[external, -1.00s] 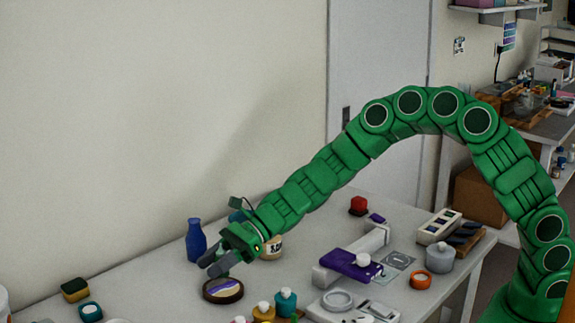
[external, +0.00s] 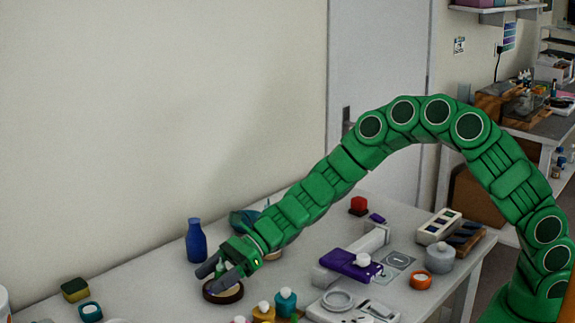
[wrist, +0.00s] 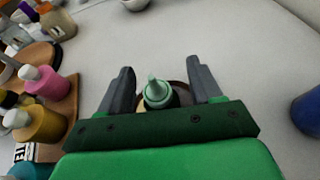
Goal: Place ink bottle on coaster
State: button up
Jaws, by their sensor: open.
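The ink bottle (wrist: 157,93) is small and pale green with a pointed nozzle. In the wrist view it is between my fingers, with the coaster's brown rim behind it. It looks upright on the coaster, but its base is hidden. In the external view only a little green of the bottle (external: 219,268) shows between the fingers. The round dark-brown coaster (external: 226,297) lies on the table, partly covered by my gripper. My gripper (external: 217,277) is open, low over the coaster; in the wrist view its fingers (wrist: 161,84) stand apart on both sides of the bottle.
A blue bottle (external: 196,241) stands close behind my gripper. Pink (wrist: 43,83) and yellow (wrist: 40,122) bottles stand on a wooden board beside it. A teal jar (external: 91,311) and a sponge (external: 75,290) are to the left. Bare table lies between them.

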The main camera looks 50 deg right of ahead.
jog(key=shift+d+r, duration=0.15)
jog(key=shift+r, duration=0.05)
jog(key=v, duration=1.1)
jog(key=shift+d, duration=0.35)
jog(key=shift+r, duration=0.1)
